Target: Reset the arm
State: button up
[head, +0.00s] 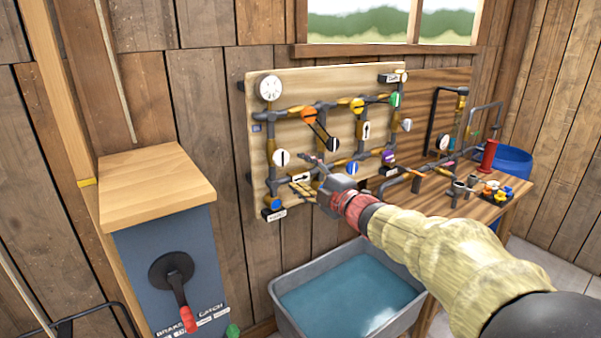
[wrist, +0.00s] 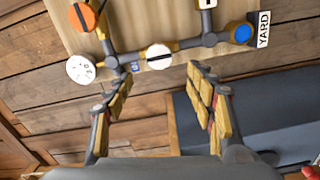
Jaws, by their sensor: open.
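My gripper (head: 307,174) is in front of the pipe board (head: 285,90) on the wall, near its lower left part. In the wrist view my gripper (wrist: 155,88) shows two fingers with yellowish pads, spread apart with nothing between them. Beyond the fingertips are a white round knob (wrist: 159,56), an orange knob (wrist: 84,17), a blue knob (wrist: 243,33) by a YARD label (wrist: 264,29), and a white gauge (wrist: 80,68). My arm reaches in from the lower right in the head view and hides part of the board's lower edge.
A grey tub of water (head: 283,312) stands below the board. A blue-grey cabinet (head: 135,255) with a red-tipped lever (head: 183,300) is at left.

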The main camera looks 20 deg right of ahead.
jog(key=s+d+f+m+g+h, duration=0.5)
jog(key=d+f+m+h, duration=0.3)
jog(key=d+f+m, duration=0.35)
jog(key=s+f+m+g+h, duration=0.1)
jog(key=s+f+m+g, duration=0.3)
jog(key=s, duration=0.5)
jog(key=s+a+f+m+g+y, duration=0.1)
jog(key=s+a+m, duration=0.15)
jog(key=s, duration=0.45)
jog(key=s+a+f+m+g, duration=0.1)
jog(key=s+a, duration=0.2)
jog(key=s, duration=0.4)
jog(key=s+a+f+m+g+y, duration=0.1)
jog(key=s+a+f+g, duration=0.15)
jog(key=s, duration=0.45)
jog(key=s+a+r+t+y+p, duration=0.1)
jog(key=s+a+r+t, duration=0.1)
jog(key=s+a+r, duration=0.3)
jog(key=shift+s+a, duration=0.65)
jog(key=shift+a, duration=0.2)
